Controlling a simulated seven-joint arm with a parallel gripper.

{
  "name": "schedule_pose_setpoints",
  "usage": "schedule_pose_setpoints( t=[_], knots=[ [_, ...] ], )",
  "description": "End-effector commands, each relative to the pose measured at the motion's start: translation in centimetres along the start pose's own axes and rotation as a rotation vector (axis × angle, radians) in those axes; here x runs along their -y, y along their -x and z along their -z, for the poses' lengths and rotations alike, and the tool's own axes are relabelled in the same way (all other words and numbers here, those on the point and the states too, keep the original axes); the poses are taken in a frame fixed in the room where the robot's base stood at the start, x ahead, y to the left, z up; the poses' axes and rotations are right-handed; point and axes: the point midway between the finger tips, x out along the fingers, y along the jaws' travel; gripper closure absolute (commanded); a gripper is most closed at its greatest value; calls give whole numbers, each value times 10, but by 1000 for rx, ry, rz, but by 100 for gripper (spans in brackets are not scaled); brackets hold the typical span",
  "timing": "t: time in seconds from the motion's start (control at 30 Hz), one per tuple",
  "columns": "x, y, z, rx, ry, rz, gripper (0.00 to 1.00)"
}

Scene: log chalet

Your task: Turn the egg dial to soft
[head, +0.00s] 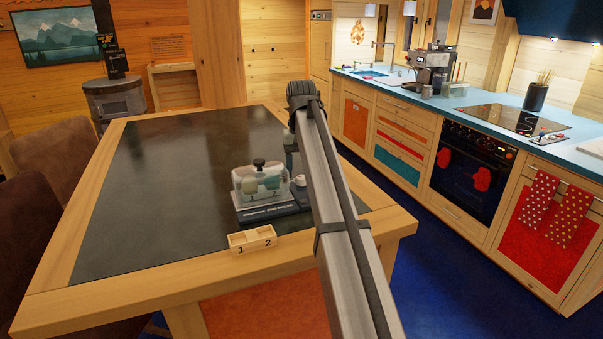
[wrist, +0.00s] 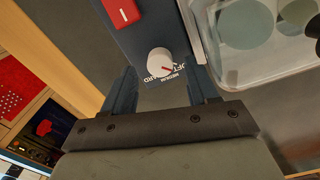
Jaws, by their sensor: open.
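The egg cooker (head: 262,213) stands on the table with a clear lid (head: 240,185) over pale eggs. Printed labels (wrist: 160,78) curve below the knob and appear upside down; parts of "soft", "medium" and "hard" show. The line points near "medium"; the exact setting is unclear. My gripper (wrist: 163,74) is open, with one dark finger on each side of the dial. I cannot tell whether they touch it. In the head view my arm partly hides it.
A red switch (wrist: 124,12) sits on the cooker's panel beyond the dial. The clear lid (wrist: 275,55) is close to the right finger. A wooden holder (head: 252,240) marked 1 and 2 stands before the cooker. The table's left side (head: 170,180) is clear.

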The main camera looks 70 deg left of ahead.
Motion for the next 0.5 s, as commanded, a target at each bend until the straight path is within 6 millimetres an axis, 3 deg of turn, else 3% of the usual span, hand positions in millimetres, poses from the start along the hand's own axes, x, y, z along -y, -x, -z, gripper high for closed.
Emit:
schedule_pose_setpoints(
  t=[0.3, 0.5],
  knots=[
    [0, 61, 2, -1, 0, 0, 42],
    [0, 88, 1, -1, 0, 0, 42]
  ],
)
